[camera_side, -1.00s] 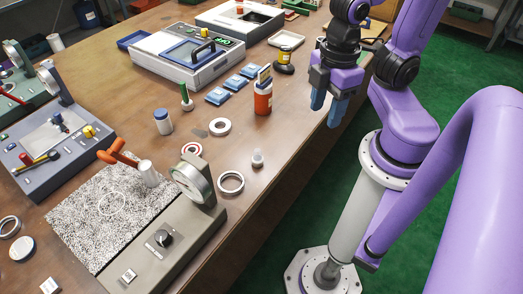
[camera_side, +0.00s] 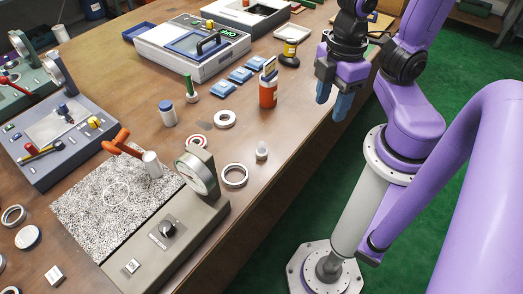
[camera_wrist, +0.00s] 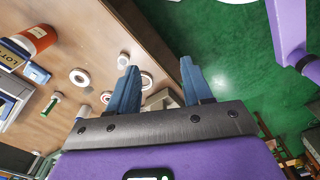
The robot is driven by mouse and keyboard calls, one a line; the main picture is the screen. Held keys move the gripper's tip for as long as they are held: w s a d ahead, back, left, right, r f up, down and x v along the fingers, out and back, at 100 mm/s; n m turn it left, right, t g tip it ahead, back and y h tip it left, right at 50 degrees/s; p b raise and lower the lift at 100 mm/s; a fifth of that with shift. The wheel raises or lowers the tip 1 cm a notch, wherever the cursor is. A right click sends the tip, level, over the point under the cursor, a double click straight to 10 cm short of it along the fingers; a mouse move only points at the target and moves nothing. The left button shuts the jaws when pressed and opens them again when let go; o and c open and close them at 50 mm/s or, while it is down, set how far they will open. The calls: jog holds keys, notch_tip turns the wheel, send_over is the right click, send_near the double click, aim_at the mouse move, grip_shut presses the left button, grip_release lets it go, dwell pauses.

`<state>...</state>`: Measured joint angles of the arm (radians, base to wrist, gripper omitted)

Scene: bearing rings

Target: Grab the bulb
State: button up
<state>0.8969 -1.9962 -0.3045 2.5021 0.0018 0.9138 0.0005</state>
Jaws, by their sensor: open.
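A small pale item that looks like the bulb (camera_side: 262,150) stands on the wooden bench near its front edge, right of a metal ring. It also shows in the wrist view as a small white shape (camera_wrist: 123,60), just left of the fingers. My gripper (camera_side: 332,104) is open and empty, its blue fingers pointing down near the bench's right edge. It is well above and to the right of the bulb in the side view. In the wrist view both fingers of my gripper (camera_wrist: 158,80) are apart with nothing held between them.
A metal ring (camera_side: 234,184) and a gauge box (camera_side: 165,245) are left of the bulb.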

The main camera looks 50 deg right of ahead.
jog(key=shift+o, duration=0.7)
jog(key=shift+f, duration=0.1)
jog(key=n+t+h, duration=1)
jog(key=n, duration=0.5)
send_near(264, 149)
jog(key=x, duration=0.7)
jog(key=shift+w+d, duration=0.1)
jog(key=shift+w, duration=0.05)
jog(key=shift+x, duration=2.9)
jog(key=shift+f, duration=0.15)
